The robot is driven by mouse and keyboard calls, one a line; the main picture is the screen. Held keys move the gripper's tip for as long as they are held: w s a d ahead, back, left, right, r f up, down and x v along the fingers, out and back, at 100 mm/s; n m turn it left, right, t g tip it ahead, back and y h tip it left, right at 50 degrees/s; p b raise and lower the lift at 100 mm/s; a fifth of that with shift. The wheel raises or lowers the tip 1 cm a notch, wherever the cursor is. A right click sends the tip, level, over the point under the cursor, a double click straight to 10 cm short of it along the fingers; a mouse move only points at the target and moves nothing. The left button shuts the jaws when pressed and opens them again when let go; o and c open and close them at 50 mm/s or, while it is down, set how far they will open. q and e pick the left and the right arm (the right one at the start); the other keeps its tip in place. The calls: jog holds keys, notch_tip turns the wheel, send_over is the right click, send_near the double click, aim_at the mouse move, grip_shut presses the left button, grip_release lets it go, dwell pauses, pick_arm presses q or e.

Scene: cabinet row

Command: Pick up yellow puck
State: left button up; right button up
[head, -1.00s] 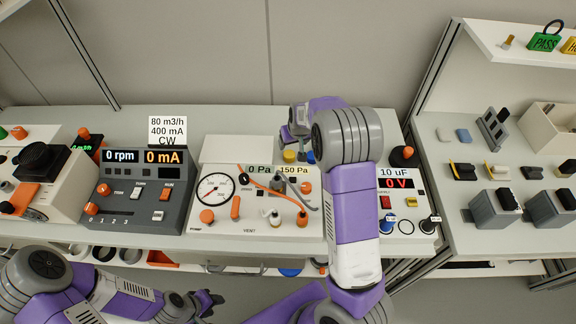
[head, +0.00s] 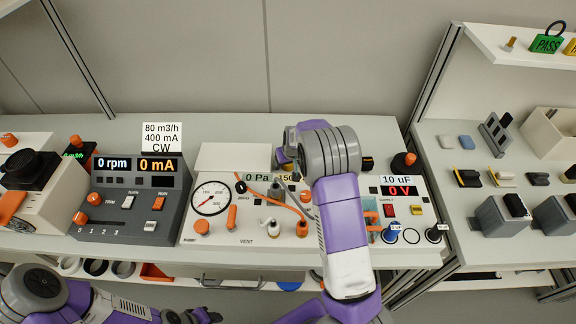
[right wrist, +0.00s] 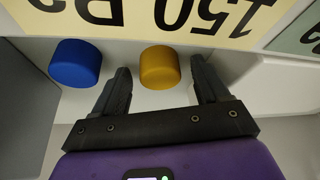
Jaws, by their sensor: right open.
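The yellow puck (right wrist: 159,67) is a short cylinder in the right wrist view, standing on the pale surface. My right gripper (right wrist: 161,78) is open, its dark fingers on either side of the puck with small gaps visible. A blue puck (right wrist: 75,63) stands to the left, outside the left finger. In the head view my right arm reaches over the bench and its gripper end (head: 284,158) is behind the pressure panel; it hides the pucks there. My left gripper (head: 203,316) is at the bottom edge, partly cut off, and its jaws are unclear.
The pressure panel (head: 255,236) with dial, knobs and an orange hose lies in front of the right gripper. The 150 Pa label (right wrist: 160,14) is close by the pucks. A grey rpm/mA unit (head: 131,205) stands left and a capacitor panel (head: 405,216) right.

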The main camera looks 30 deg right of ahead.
jog(key=c, duration=1.1)
jog(key=shift+r, duration=0.1)
jog(key=shift+c, duration=0.2)
